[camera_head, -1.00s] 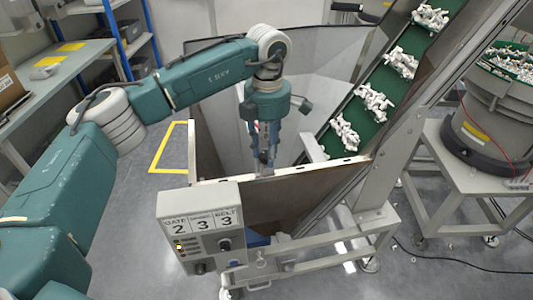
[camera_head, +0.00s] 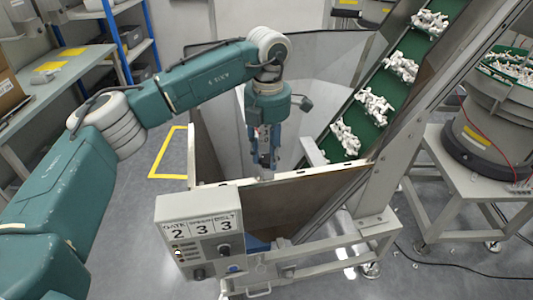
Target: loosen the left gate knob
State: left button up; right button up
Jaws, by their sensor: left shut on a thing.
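My left gripper (camera_head: 265,160) points straight down at the top edge of the hopper's front wall (camera_head: 290,178). Its fingers are shut on a small part at that edge, which I take to be the left gate knob. The fingers hide most of the knob, so its shape and how far it is turned cannot be made out. My right gripper is not in view.
A control box (camera_head: 198,232) with gate and belt numbers stands in front of the hopper. A green belt (camera_head: 393,87) carrying white parts rises to the right. A bowl feeder (camera_head: 480,140) stands at far right. A shelf bench (camera_head: 70,75) is at left.

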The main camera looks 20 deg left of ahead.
pick_arm(q)
jog(key=o, duration=1)
jog(key=shift+d+r, duration=0.1)
jog(key=shift+d, duration=0.1)
jog(key=shift+o, duration=0.7)
jog(key=shift+w+d, duration=0.1)
jog(key=shift+w, duration=0.05)
notch_tip(320, 180, up, 12)
